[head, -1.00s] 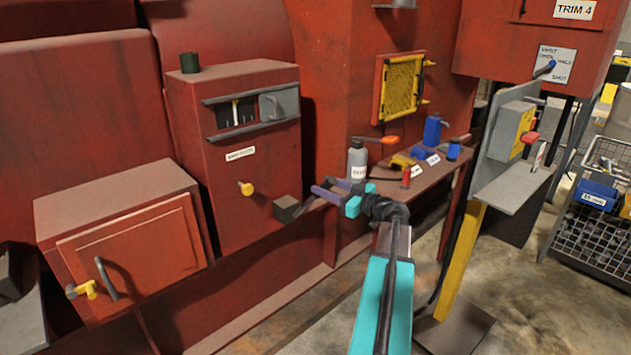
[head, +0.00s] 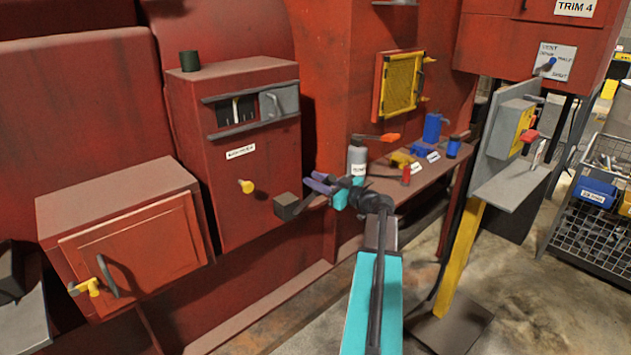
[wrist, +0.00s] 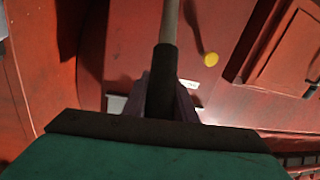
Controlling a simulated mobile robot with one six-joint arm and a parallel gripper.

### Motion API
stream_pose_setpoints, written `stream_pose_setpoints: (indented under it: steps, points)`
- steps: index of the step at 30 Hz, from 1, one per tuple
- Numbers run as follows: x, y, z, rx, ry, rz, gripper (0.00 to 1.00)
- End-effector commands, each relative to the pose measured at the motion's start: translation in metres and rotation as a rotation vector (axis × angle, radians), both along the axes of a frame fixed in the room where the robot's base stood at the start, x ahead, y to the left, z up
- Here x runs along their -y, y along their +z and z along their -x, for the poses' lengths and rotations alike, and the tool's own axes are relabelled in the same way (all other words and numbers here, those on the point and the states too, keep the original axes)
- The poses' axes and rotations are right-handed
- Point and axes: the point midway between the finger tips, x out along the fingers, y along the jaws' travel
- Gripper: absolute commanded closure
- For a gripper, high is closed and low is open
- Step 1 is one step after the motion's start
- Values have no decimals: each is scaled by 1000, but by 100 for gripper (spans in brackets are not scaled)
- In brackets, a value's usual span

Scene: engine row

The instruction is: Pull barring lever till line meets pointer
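The barring lever rises from a dark block (head: 286,206) at the lower right of the red housing. My gripper (head: 320,184) is at the lever's upper end. In the wrist view, the lever shows as a pale rod (wrist: 170,22) with a dark grip (wrist: 162,75). The fingers of my gripper (wrist: 162,100) lie on both sides of this grip and appear closed on it. The housing's dark window (head: 236,110) shows thin pale marks. They are too small to tell the line from the pointer or whether they meet.
A yellow knob (head: 246,186) sticks out of the housing front, left of the lever. A shelf (head: 395,183) behind my gripper carries a grey bottle (head: 356,160) and several small items. A grey panel on a yellow post (head: 460,262) stands to the right.

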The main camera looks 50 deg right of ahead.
Motion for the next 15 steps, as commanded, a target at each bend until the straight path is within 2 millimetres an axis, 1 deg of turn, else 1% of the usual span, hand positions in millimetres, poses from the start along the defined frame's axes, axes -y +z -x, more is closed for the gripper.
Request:
stream_pose_setpoints:
  steps: [15]
  points:
    - [0, -5, 3, 12, -1, 1, 100]
